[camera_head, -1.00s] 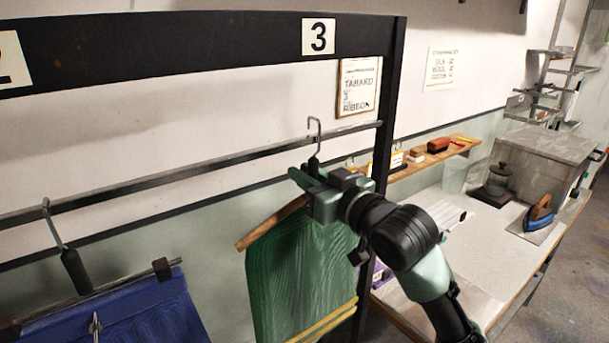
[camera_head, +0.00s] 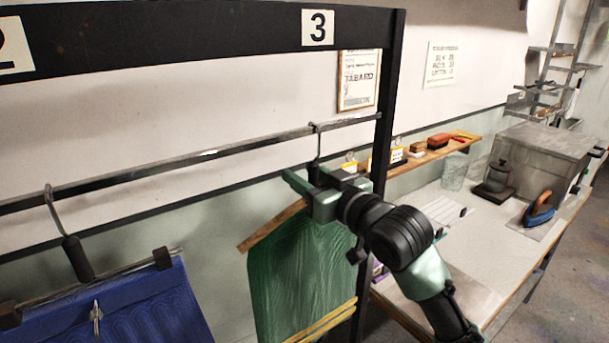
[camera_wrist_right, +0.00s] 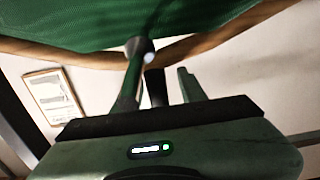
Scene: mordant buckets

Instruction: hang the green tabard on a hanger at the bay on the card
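The green tabard (camera_head: 295,270) hangs from a wooden hanger (camera_head: 268,229) in bay 3, under the number plate (camera_head: 318,27). The hanger's metal hook (camera_head: 315,142) appears to sit over the rail (camera_head: 210,154). My right gripper (camera_head: 312,184) is at the hanger's black neck; the right wrist view shows its fingers (camera_wrist_right: 158,85) apart, with the neck (camera_wrist_right: 156,88) between them and a gap on one side. The tabard also spans the top of that view (camera_wrist_right: 90,22). The framed card (camera_head: 358,80) reads TABARD; its other lines are hard to read. My left gripper is out of view.
A blue garment (camera_head: 120,312) hangs on a clip hanger at left. The rack's black post (camera_head: 388,100) stands right of the tabard. Beyond it are a shelf with brushes (camera_head: 438,141) and a bench with an iron (camera_head: 539,208). The rail between the hangers is clear.

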